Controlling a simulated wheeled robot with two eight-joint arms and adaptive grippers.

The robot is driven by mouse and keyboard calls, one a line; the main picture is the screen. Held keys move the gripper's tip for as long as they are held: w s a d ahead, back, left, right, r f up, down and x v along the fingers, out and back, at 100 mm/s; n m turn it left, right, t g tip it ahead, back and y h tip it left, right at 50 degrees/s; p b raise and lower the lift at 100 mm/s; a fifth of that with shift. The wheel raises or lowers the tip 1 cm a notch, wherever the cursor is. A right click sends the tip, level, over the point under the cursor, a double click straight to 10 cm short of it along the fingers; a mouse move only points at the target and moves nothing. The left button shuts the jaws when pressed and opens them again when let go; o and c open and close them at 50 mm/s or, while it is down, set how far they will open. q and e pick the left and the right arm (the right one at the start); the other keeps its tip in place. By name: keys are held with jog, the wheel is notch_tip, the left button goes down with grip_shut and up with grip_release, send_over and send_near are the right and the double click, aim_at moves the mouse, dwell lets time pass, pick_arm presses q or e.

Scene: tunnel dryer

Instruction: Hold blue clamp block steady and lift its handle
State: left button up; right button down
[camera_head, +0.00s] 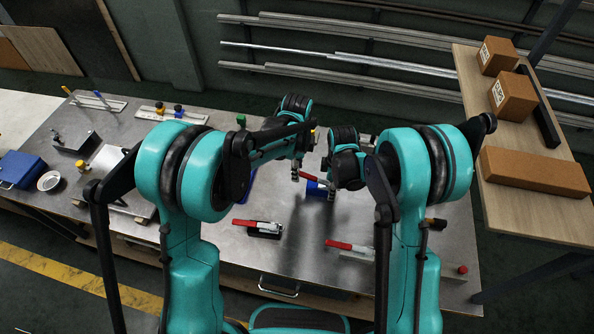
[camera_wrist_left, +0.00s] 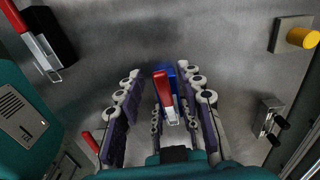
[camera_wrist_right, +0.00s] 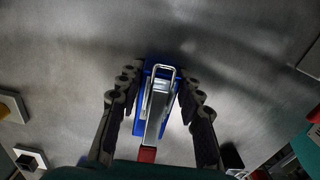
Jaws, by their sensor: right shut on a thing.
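The blue clamp block (camera_head: 317,189) stands on the metal table under my two hands. Its red handle (camera_head: 312,178) points left in the head view. In the right wrist view my right gripper (camera_wrist_right: 158,74) has a finger on each side of the blue block (camera_wrist_right: 148,75) and is shut on it. The metal loop of the clamp lies on top, with the red handle end (camera_wrist_right: 147,154) low in view. My left gripper (camera_wrist_left: 161,74) is open, its fingers spread either side of the red handle (camera_wrist_left: 163,88) with visible gaps. In the head view my left gripper (camera_head: 297,172) is partly hidden.
A yellow-knobbed part (camera_wrist_left: 300,38) shows in the left wrist view. Cardboard boxes (camera_head: 512,96) stand on a wooden board at the right.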

pick_arm(q)
jog(key=shift+f, duration=0.85)
grip_shut()
jog(key=shift+d+r+y, duration=0.4)
jog(key=shift+r+y, duration=0.3)
grip_release()
notch_tip(320, 180, up, 12)
jog(key=d, duration=0.1)
jog(key=shift+s+d, duration=0.15)
jog(key=shift+d, duration=0.05)
